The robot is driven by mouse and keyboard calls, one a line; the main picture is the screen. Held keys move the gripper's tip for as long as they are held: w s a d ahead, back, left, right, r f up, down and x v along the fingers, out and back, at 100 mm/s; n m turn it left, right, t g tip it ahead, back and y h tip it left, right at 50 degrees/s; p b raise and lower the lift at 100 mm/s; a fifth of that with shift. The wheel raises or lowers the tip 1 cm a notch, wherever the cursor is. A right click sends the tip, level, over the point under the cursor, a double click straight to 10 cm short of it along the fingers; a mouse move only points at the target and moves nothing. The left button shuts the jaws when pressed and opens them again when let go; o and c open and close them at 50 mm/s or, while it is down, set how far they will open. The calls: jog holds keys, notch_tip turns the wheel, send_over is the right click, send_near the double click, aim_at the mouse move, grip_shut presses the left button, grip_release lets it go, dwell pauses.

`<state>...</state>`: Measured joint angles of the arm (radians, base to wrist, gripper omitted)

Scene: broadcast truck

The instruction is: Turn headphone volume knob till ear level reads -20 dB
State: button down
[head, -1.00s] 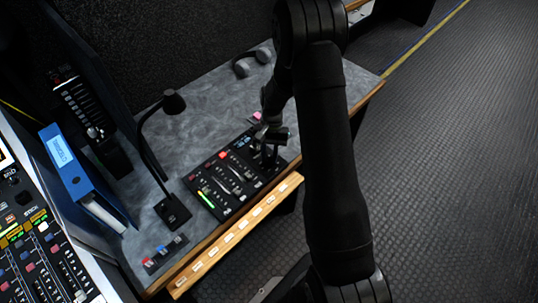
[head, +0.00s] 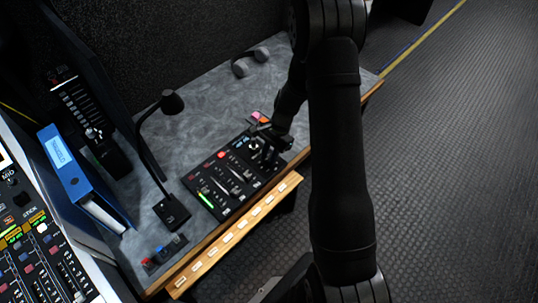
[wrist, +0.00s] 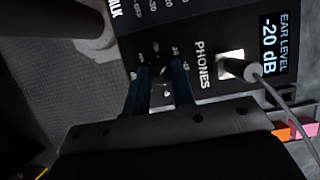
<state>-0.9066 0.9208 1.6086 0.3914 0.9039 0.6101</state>
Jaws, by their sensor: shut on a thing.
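The control panel (head: 236,172) lies on the grey desk, with my gripper (head: 264,156) down at its right end. In the wrist view, my gripper (wrist: 158,88) has its two blue-edged fingers shut on either side of the headphone volume knob (wrist: 163,72), which is mostly hidden between them. Printed marks ring the knob. The ear level display (wrist: 275,45) reads -20 dB. The phones jack (wrist: 232,62) beside it holds a plug with a grey cable.
Headphones (head: 250,62) lie at the back of the desk. A wooden labelled strip (head: 235,238) runs along the front. Orange and pink tabs (wrist: 295,131) are close to the gripper.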

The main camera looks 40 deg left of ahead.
jog(key=shift+w, duration=0.1)
dwell(0.3)
jog(key=c, duration=1.2)
grip_release()
jog(key=shift+c, duration=0.2)
jog(key=v, duration=1.7)
jog(key=shift+r, duration=0.3)
jog(key=x, duration=1.7)
jog(key=shift+f, duration=0.3)
